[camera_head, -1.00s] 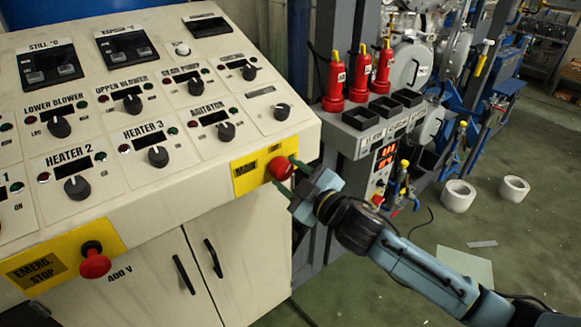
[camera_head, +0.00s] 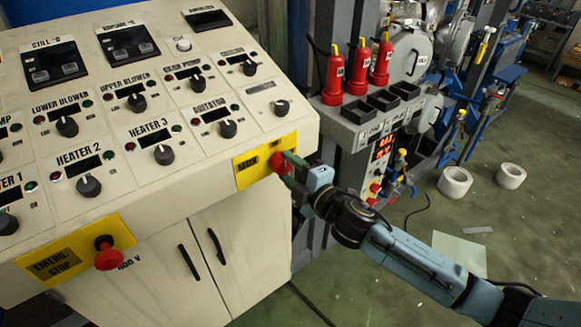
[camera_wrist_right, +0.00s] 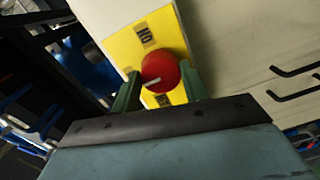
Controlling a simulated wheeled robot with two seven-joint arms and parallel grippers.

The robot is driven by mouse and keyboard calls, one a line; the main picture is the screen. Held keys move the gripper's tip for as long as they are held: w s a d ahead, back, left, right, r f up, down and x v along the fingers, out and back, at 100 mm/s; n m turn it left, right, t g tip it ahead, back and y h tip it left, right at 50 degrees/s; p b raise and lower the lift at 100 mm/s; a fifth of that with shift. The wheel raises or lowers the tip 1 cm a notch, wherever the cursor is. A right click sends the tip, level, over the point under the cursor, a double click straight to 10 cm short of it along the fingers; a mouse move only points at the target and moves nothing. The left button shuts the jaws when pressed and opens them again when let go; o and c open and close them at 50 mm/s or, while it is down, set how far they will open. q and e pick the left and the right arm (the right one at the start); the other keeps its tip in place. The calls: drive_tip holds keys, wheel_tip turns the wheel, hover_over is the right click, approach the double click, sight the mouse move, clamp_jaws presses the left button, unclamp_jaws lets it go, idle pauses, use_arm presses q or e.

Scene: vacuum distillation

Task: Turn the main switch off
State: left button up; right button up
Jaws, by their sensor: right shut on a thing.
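The main switch is a red round knob (camera_head: 278,163) on a yellow plate (camera_head: 247,172) at the right end of the cream console's front edge. My right gripper (camera_head: 284,166) comes in from the right and has its green fingers on either side of the knob, shut on it. In the right wrist view the red knob (camera_wrist_right: 161,71) sits between the two green fingers (camera_wrist_right: 160,84), with a pale pointer line on its face. An "ON" label shows above it on the yellow plate (camera_wrist_right: 135,47). My left gripper is not in view.
A red emergency stop button (camera_head: 108,254) sits on another yellow plate at the console's lower left. Several black knobs and displays cover the console top (camera_head: 150,110). Red bottles (camera_head: 357,70) stand on a grey unit at right. White rolls (camera_head: 455,182) lie on the floor.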

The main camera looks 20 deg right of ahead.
idle(0.5)
drive_tip(key=o, duration=1)
drive_tip(key=shift+b+v, duration=0.9)
drive_tip(key=shift+v, duration=5.8)
